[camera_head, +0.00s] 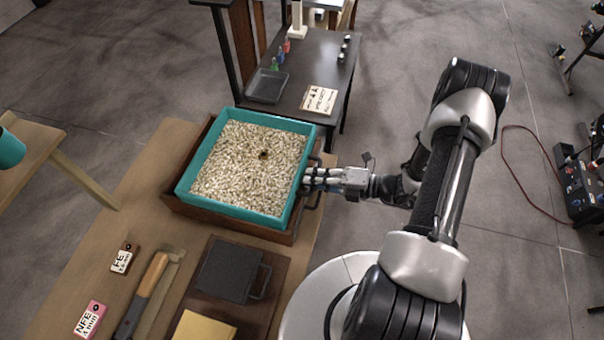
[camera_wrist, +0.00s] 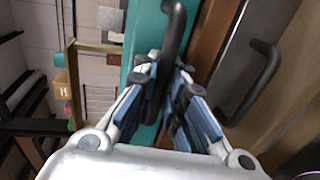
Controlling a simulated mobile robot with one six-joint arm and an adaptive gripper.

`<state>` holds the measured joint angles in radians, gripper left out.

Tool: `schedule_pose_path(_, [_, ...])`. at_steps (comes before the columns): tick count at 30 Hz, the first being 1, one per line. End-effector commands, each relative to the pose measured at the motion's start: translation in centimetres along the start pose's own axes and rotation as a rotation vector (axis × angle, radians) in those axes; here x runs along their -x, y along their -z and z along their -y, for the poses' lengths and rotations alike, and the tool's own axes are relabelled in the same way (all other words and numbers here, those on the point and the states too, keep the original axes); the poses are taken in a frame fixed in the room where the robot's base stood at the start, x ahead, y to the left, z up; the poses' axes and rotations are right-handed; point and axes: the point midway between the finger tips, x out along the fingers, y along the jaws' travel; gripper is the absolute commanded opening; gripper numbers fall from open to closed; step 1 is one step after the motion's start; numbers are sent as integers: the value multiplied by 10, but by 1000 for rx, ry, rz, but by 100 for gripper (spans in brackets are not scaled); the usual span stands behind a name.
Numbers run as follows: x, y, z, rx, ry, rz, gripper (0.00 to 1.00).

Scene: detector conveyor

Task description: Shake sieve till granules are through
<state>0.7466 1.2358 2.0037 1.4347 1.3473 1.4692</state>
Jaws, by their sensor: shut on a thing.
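The teal sieve (camera_head: 179,190) is a square frame full of pale granules (camera_head: 250,165), with a small dark spot among them right of the middle. It sits in or on a brown wooden tray (camera_head: 180,208) on the wooden bench, slightly askew to it. My gripper (camera_head: 308,180) is at the sieve's right side, shut on its dark handle. In the wrist view the handle (camera_wrist: 174,40) runs between my fingers (camera_wrist: 168,85), with the teal wall behind it. Whether granules lie below the sieve is hidden.
A second dark handle (camera_wrist: 254,80) belongs to the tray side, close to my fingers. In front on the bench lie a dark square plate (camera_head: 228,270), a wooden-handled tool (camera_head: 150,285) and labelled tags (camera_head: 123,259). A dark table (camera_head: 315,65) with small items stands behind.

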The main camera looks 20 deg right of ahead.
Motion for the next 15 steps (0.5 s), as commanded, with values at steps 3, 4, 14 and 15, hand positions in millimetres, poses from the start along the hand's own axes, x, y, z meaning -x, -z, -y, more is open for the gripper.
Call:
schedule_pose_path(3, [2,0,0,0,-2,1,0])
schedule_pose_path(4, [2,0,0,0,-2,1,0])
schedule_pose_path(14, [2,0,-1,0,-3,1,19])
schedule_pose_path(15, [2,0,-1,0,-2,1,19])
